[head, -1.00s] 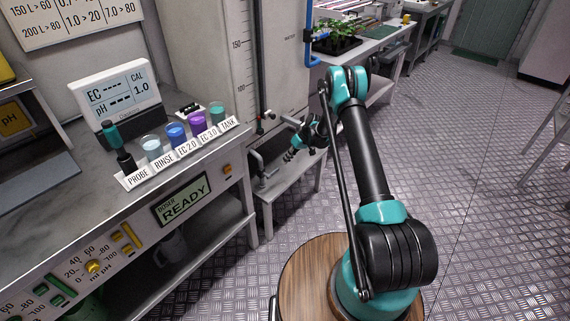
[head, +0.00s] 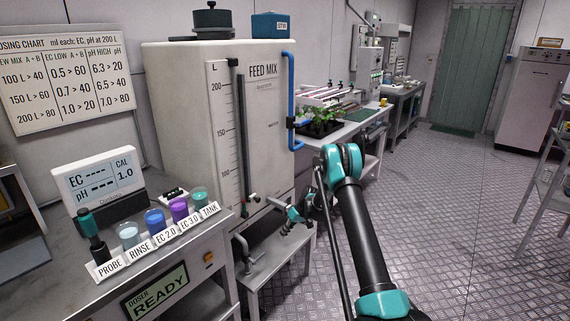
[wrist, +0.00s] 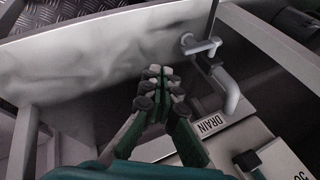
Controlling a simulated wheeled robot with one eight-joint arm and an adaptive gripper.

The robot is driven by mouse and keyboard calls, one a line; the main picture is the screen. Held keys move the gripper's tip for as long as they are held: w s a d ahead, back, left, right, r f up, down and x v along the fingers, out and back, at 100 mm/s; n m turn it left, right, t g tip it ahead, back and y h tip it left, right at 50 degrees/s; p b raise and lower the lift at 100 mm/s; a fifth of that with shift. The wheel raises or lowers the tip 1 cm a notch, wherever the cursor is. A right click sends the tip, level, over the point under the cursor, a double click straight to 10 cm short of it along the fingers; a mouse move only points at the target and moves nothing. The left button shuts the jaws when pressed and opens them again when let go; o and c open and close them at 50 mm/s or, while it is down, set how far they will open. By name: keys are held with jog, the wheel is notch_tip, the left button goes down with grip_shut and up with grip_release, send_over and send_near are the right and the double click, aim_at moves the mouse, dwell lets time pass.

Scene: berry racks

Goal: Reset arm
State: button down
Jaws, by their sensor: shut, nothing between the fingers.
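My gripper (head: 288,225) hangs low in front of the feed tank (head: 195,95) in the head view, small and partly blended with the tank stand. In the wrist view my gripper (wrist: 158,84) shows its green and black fingers together, with nothing between them. It hangs over a pale metal surface (wrist: 90,50). My arm reaches up and away from the lower right of the head view, with its teal elbow at the top.
A dosing bench (head: 190,262) with a row of cups (head: 155,220) stands at the left. A plant tray (head: 320,128) is behind. The floor (head: 460,190) at the right is clear.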

jog(key=s+d+r+m+t+h, duration=0.15)
jog(key=s+d+r, duration=0.35)
jog(key=s+r, duration=0.5)
jog(key=s+d+r+m+t+h, duration=0.15)
jog(key=s+d+r, duration=0.5)
jog(key=r, duration=0.75)
jog(key=s+d+m+h, duration=0.1)
jog(key=s+d, duration=0.2)
jog(key=s, duration=0.6)
jog(key=s+d+r+m+t+h, duration=0.1)
jog(key=s+d, duration=0.1)
jog(key=s, duration=0.8)
jog(key=s+d+m+h, duration=0.1)
jog(key=s+d, duration=0.2)
jog(key=s, duration=0.6)
jog(key=shift+s+d+r+m+t, duration=0.2)
jog(key=shift+s+d+m+t, duration=0.1)
jog(key=shift+m+t, duration=0.1)
